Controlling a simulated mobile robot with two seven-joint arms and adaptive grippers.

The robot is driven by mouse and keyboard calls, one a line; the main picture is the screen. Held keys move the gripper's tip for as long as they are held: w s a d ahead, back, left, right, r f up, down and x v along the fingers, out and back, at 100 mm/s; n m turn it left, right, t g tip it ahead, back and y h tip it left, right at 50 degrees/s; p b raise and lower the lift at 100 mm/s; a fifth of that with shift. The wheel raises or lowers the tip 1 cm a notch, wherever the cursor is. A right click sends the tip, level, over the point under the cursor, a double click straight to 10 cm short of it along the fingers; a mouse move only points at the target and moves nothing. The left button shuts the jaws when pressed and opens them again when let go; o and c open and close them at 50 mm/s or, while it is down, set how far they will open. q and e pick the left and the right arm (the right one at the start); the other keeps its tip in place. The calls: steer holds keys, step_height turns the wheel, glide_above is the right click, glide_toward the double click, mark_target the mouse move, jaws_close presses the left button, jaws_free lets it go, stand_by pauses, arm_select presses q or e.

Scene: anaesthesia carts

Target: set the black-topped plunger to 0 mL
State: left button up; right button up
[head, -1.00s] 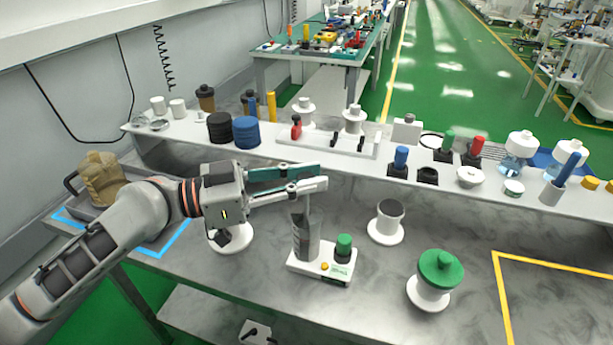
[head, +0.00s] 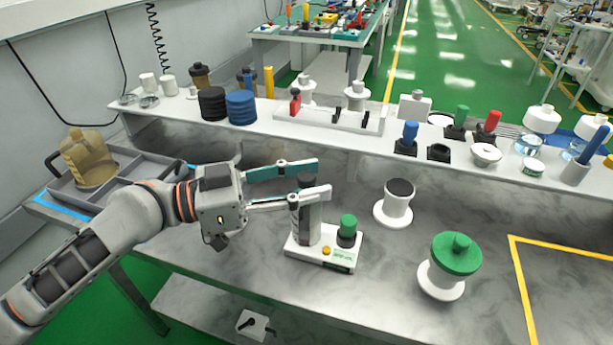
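A white base (head: 328,262) stands on the grey bench and carries a grey upright cylinder (head: 308,224) and a green-topped plunger (head: 348,225). My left gripper (head: 322,177) comes in from the left at this height. The front finger hides part of the cylinder and plunger stem. I cannot tell whether either finger touches the top, and no scale marks are readable. My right gripper is not in view.
A white spool with a dark top (head: 396,201) and one with a green top (head: 449,258) stand to the right. A grey tray (head: 140,166) with a tan jug (head: 88,160) is at left. A loaded white shelf (head: 330,141) runs behind.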

arm_select(q)
steer(key=shift+a+r, duration=0.1)
steer(key=v, duration=1.2)
stand_by(0.4)
